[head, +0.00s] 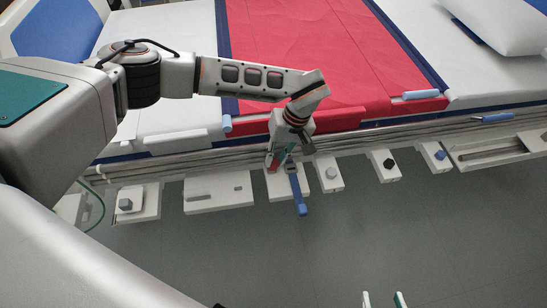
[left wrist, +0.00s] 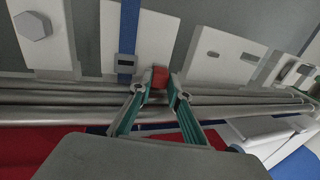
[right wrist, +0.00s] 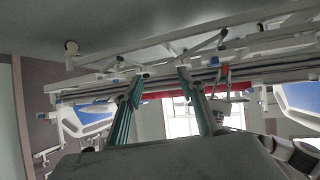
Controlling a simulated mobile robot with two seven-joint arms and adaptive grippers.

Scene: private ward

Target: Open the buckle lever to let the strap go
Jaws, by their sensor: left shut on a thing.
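The red buckle lever (left wrist: 160,77) sits between my left gripper's fingertips in the left wrist view. My left gripper (left wrist: 160,93) is shut on it; in the head view the gripper (head: 280,158) points down at the bed's near side and partly hides the lever. The grey buckle (left wrist: 126,66) is just beside the lever on a white plate (left wrist: 155,40). The blue strap (left wrist: 128,25) runs through the buckle and hangs down below the plate in the head view (head: 299,207). My right gripper (right wrist: 158,84) is open and empty, away from the buckle; its tips (head: 383,300) show at the head view's bottom edge.
White plates with a grey knob (head: 331,172), a black knob (head: 388,163) and a blue knob (head: 440,155) line the bed rail to the right. A slotted plate (head: 218,190) is to the left. The bed has a red sheet (head: 290,45). The floor (head: 420,230) in front is clear.

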